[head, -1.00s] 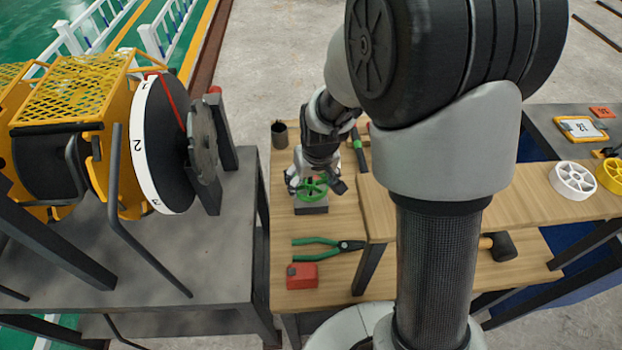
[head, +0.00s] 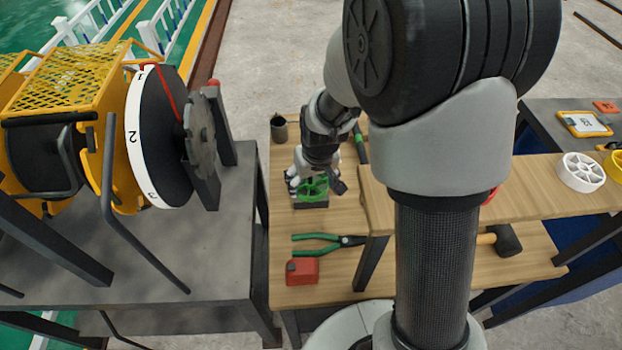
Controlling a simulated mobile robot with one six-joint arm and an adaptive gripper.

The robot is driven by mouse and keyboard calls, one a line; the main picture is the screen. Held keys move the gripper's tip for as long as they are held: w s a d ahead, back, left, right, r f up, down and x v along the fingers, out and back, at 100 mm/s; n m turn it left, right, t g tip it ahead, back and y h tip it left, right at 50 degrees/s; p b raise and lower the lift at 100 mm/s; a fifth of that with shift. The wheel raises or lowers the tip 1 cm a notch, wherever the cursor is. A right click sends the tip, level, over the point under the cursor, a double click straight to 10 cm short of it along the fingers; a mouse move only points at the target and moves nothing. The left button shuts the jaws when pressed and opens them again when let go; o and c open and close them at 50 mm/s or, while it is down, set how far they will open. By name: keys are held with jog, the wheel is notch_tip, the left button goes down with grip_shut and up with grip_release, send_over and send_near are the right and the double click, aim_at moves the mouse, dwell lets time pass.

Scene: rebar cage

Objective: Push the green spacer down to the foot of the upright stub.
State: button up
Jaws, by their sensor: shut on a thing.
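The green spacer (head: 313,191) is a spoked wheel, lying roughly flat just above or on a dark block (head: 312,205) on the wooden bench. My gripper (head: 316,184) points down and is shut on the spacer, with its fingers at the spacer's rim. The upright stub is hard to make out; the spacer and gripper hide most or all of it. I cannot tell whether the spacer touches the block.
Green-handled pliers (head: 328,243) and a red box (head: 302,271) lie in front of the block. A dark cup (head: 279,129) stands behind. A raised wooden shelf (head: 440,190) with a white wheel (head: 581,171) is at right. A grey table (head: 180,240) with a numbered drum (head: 160,137) is at left.

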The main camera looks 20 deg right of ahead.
aim_at(314, 190)
jog(key=shift+f, duration=0.3)
jog(key=o, duration=1)
jog(key=v, duration=0.7)
jog(key=shift+s+r, duration=0.1)
jog(key=shift+r, duration=0.2)
